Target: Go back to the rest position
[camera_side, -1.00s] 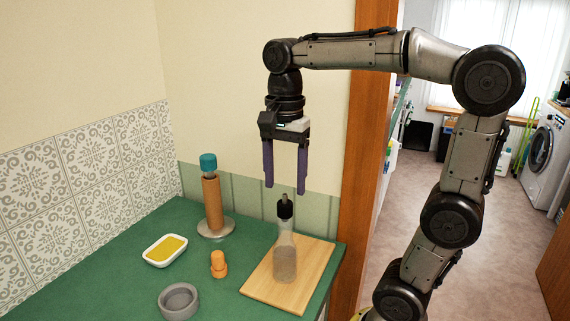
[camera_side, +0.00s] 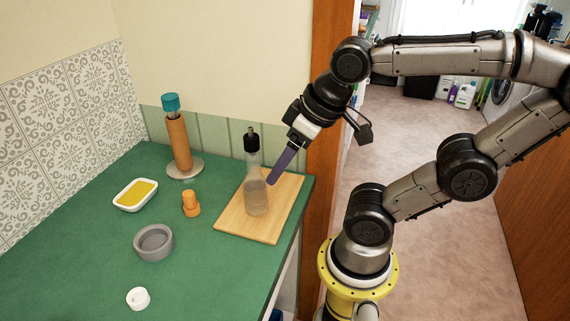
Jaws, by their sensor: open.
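My gripper (camera_side: 271,182) is open and empty, tilted with its purple fingers pointing down and left. One finger hides the other in this view. The fingertip shows just to the right of a clear bottle (camera_side: 256,190) with a black spout top; I cannot tell whether they touch. The bottle stands upright on a wooden board (camera_side: 270,229) at the counter's right edge.
On the green counter (camera_side: 80,250) stand a paper-towel-like brown roll holder (camera_side: 179,145) with a teal top, a white dish (camera_side: 135,195) with yellow contents, an orange stopper (camera_side: 190,204), a grey bowl (camera_side: 153,242) and a white cap (camera_side: 138,299). A wooden door post (camera_side: 328,110) rises behind my gripper.

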